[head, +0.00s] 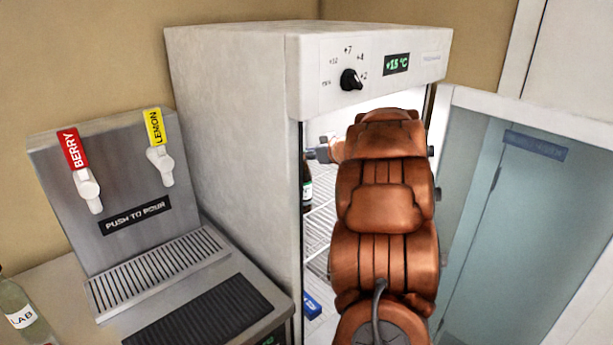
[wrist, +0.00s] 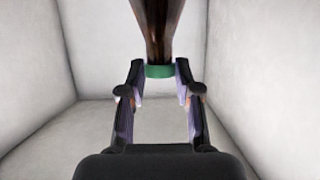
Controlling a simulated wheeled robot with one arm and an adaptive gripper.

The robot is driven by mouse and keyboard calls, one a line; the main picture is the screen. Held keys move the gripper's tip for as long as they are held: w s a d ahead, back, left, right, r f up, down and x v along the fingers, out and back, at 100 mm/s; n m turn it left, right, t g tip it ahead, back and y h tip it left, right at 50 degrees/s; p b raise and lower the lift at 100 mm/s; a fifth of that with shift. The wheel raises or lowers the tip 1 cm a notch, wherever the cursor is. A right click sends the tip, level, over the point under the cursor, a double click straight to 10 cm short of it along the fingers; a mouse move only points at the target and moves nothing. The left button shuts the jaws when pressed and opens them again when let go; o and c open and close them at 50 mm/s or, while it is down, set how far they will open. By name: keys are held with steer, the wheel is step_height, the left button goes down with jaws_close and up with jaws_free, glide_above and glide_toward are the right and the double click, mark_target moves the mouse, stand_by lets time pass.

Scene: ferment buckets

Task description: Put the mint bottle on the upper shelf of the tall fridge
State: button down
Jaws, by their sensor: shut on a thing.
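In the head view a dark bottle with a pale label (head: 306,190), apparently the same one, shows upright beside my gripper (head: 318,153), partly hidden by the fridge's front edge. The tall fridge (head: 235,130) stands open with my arm inside it. The upper wire shelf (head: 320,222) is just below the bottle; I cannot tell whether they touch.
The fridge door (head: 520,200) is swung open to the right. A lower shelf (head: 318,268) and a blue item (head: 312,306) are inside. A drink dispenser (head: 120,215) with two taps and a clear labelled bottle (head: 22,312) stand at left.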

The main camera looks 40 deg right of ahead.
mark_target(307, 169)
steer(key=shift+s+f, duration=0.1)
steer(key=shift+f, duration=2.45)
steer(key=c, duration=0.8)
jaws_free()
steer(key=shift+f, duration=0.1)
steer(key=shift+s+r, duration=0.15)
steer(key=shift+r, duration=0.05)
steer(key=b+v, duration=0.1)
steer(key=v, duration=1)
steer(key=shift+s, duration=0.35)
